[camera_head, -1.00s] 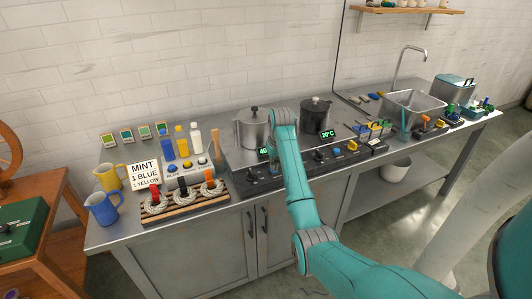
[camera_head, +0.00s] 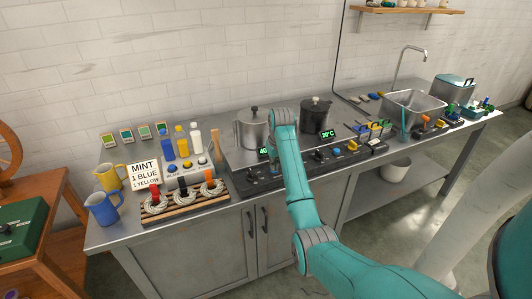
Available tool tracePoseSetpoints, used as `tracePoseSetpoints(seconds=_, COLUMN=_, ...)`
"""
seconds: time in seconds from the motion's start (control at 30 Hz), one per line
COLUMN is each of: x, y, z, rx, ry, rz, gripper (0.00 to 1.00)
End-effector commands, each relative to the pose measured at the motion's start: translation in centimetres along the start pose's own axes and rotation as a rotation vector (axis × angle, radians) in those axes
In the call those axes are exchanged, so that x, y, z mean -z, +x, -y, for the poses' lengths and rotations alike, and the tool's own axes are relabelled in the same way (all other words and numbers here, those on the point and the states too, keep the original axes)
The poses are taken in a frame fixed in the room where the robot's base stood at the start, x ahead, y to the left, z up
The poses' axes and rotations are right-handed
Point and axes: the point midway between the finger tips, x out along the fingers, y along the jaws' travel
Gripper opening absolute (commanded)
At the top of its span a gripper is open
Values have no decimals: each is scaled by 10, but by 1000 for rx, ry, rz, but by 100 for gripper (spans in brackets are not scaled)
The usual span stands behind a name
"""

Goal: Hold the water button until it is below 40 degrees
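A silver pot (camera_head: 252,128) with a lid stands on the left of the cooktop. Its green display (camera_head: 263,152) reads "40" at its visible left part; the rest is hidden. A black knob (camera_head: 252,175) sits on the panel below. My teal arm covers the panel right of this knob, so any water button there is hidden. My gripper (camera_head: 269,158) shows only as a small grey part beside the arm; its fingertips and any contact cannot be made out. A black pot (camera_head: 315,115) stands to the right, its display (camera_head: 328,133) reading 20°C, with a blue button (camera_head: 337,149) in front.
A "MINT 1 BLUE 1 YELLOW" card (camera_head: 145,173), yellow jug (camera_head: 110,177), blue jug (camera_head: 102,208), bottles and a wooden rack (camera_head: 185,207) with skeins crowd the counter's left. A sink (camera_head: 413,105) and a lidded container (camera_head: 453,92) are at right.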

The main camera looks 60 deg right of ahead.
Motion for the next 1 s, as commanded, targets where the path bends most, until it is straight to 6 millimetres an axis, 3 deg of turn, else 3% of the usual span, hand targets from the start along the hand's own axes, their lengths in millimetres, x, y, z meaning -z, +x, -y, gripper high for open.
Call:
tracePoseSetpoints(seconds=0.17, x=0, y=-1, z=0, rx=0, ry=0, rz=0, gripper=0)
tracePoseSetpoints(seconds=0.8, x=14, y=-62, z=0, rx=-1, ry=0, rz=-4, gripper=0)
tracePoseSetpoints(seconds=1.0, x=15, y=-68, z=0, rx=0, ry=0, rz=-3, gripper=0)
